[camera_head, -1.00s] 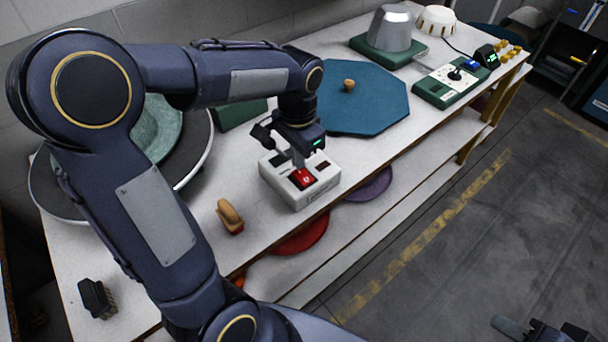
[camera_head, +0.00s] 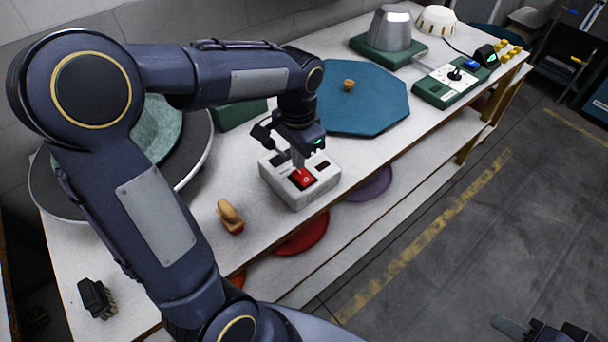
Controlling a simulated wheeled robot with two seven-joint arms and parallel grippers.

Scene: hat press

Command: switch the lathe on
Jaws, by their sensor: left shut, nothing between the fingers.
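A white switch box (camera_head: 300,199) with a red rocker switch (camera_head: 303,178) on its top stands near the front edge of the bench. My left gripper (camera_head: 298,163) is shut and empty, pointing down at the red switch. Its fingertips are at the back edge of the rocker; I cannot tell whether they touch it. The fingers hide part of the box top. A small dark window (camera_head: 322,165) is on the box, to the right of the switch. My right gripper (camera_head: 540,332) shows only partly at the bottom right edge, away from the bench.
A blue octagonal board (camera_head: 365,108) with a wooden knob lies behind the box. A wooden-handled tool (camera_head: 230,216) and a dark brush (camera_head: 96,298) lie left on the bench. A green control box (camera_head: 449,84) and a metal block (camera_head: 390,28) stand at the far end.

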